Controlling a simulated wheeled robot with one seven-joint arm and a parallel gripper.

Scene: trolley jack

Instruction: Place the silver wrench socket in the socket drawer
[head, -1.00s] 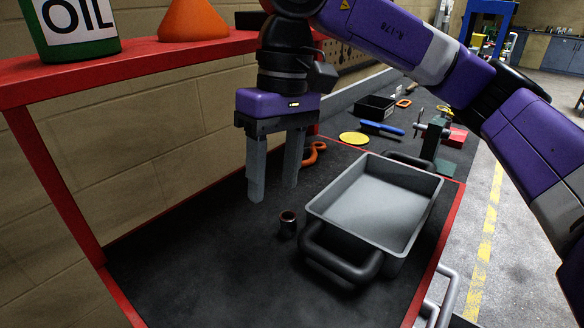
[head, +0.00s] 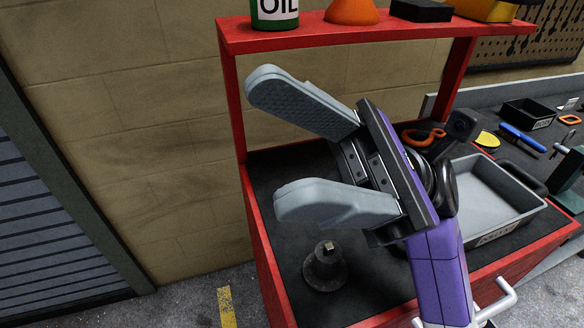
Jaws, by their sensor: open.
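My gripper (head: 277,145) is large and close to the camera, above the red-edged trolley. Its two grey fingers are wide apart, point to the left and hold nothing. A grey open tray (head: 484,196), which may be the socket drawer, lies right of the gripper with a label too small to read. Its inside looks empty where it shows. My gripper hides its left end. I cannot make out a silver wrench socket. A dark round piece with a flared base and small square top (head: 325,268) stands on the trolley below the lower finger; I cannot tell whether it is the socket.
A red shelf (head: 350,38) above the trolley carries an oil can (head: 275,12) and an orange cone (head: 352,10). An orange tool (head: 424,137), a yellow disc (head: 488,139), a blue-handled tool (head: 522,138) and a black bin (head: 528,113) lie behind. The trolley's left part is mostly clear.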

